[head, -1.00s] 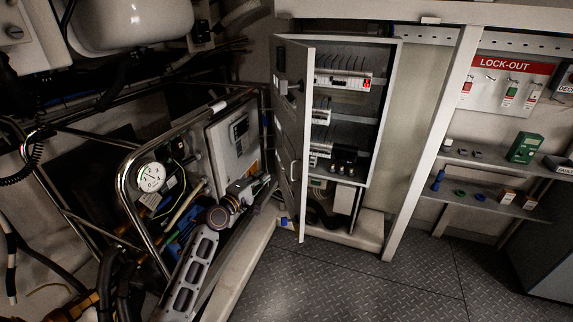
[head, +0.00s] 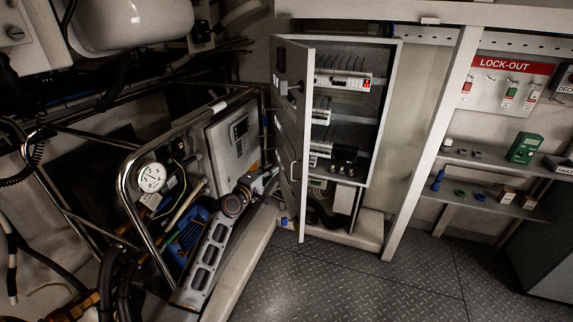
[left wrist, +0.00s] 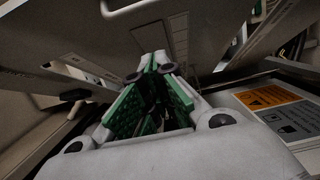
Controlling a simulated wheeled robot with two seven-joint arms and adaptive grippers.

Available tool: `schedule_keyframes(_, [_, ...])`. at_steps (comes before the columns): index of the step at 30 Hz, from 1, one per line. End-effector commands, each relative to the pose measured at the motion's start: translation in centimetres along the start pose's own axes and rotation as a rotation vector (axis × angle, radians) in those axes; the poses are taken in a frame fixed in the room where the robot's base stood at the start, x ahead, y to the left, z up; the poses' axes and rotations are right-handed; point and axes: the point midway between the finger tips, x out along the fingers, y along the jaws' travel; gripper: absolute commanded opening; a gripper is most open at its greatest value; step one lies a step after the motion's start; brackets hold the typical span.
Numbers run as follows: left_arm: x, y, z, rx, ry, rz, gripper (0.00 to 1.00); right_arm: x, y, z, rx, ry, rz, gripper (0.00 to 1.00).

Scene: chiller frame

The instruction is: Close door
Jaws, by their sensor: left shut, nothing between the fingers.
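The grey cabinet door (head: 289,120) stands open, swung out to the left of the electrical cabinet (head: 393,110). A pale handle (head: 293,172) is on the door's outer side. My left gripper (head: 270,178) is just left of the door's lower part; I cannot tell whether it touches. In the left wrist view my left gripper (left wrist: 155,66) shows its green-padded fingers meeting at the tips, with nothing between them. A grey panel with slots and a pale curved handle (left wrist: 124,8) lie beyond the tips. My right gripper is not in view.
A chrome tube frame (head: 124,185) with a gauge (head: 149,177) and a grey control box (head: 232,148) stand close left of the door. A lock-out board (head: 505,85) and shelves are at the right. The chequered floor (head: 350,280) in front is clear.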

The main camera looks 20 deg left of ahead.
Motion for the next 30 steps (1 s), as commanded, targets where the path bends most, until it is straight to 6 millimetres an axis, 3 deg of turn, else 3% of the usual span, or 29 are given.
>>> schedule_keyframes(14, [4.0, 0.0, 0.0, 0.000, 0.000, 0.000, 0.00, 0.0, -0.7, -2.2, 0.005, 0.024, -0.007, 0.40])
schedule_keyframes(30, [7.2, 0.0, 2.8, -0.001, -0.001, 0.000, 0.00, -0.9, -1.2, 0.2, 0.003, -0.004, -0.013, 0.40])
